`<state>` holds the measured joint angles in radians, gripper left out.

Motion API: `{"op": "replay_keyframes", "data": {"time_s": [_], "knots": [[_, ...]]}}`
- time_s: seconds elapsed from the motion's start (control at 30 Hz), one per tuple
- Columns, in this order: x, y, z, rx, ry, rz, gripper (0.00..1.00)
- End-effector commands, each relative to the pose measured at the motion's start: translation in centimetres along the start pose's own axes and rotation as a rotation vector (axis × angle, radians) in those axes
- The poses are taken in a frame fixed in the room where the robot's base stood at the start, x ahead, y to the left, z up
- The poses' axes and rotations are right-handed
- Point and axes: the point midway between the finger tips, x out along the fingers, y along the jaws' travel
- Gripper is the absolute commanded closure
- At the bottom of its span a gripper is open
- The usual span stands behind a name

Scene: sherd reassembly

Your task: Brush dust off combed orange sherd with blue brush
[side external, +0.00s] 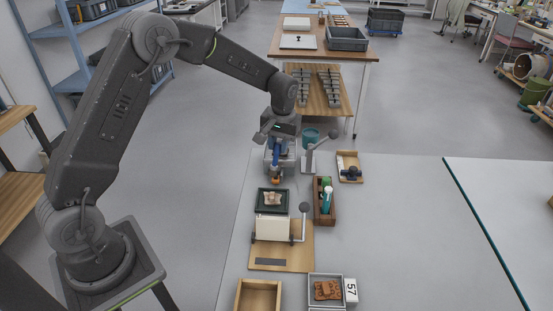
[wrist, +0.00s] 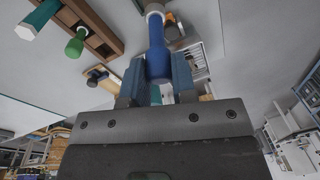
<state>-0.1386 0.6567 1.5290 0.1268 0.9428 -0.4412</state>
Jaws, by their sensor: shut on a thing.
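My gripper (side external: 279,147) is shut on the blue brush (wrist: 157,58), whose handle stands between the fingers in the wrist view. In the side view the brush (side external: 276,160) hangs down, with a small orange-brown end below it. The ridged orange sherd (side external: 327,290) lies in a grey tray (side external: 311,277) at the front, beside a white card marked 57 (side external: 351,290). My gripper is well behind this sherd and apart from it. Dust on the sherd is too small to tell.
A dark tray with a pale sherd (side external: 272,198) sits behind a white block (side external: 272,227) on a wooden board with a lever (side external: 304,208). A wooden rack (side external: 325,215) holds green and teal tools. An empty wooden tray (side external: 258,285) stands front left. The right bench is clear.

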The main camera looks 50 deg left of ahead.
Motion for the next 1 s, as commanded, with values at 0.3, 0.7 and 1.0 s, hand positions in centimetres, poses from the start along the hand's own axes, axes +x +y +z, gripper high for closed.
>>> {"op": "replay_keyframes", "data": {"time_s": [0.3, 0.7, 1.0], "knots": [[1.6, 0.5, 1.4, 0.000, -0.001, -0.001, 0.99], [5.4, 0.8, 1.6, -0.001, 0.000, -0.001, 0.99], [6.4, 0.9, 1.6, -0.001, 0.002, 0.000, 0.99]]}}
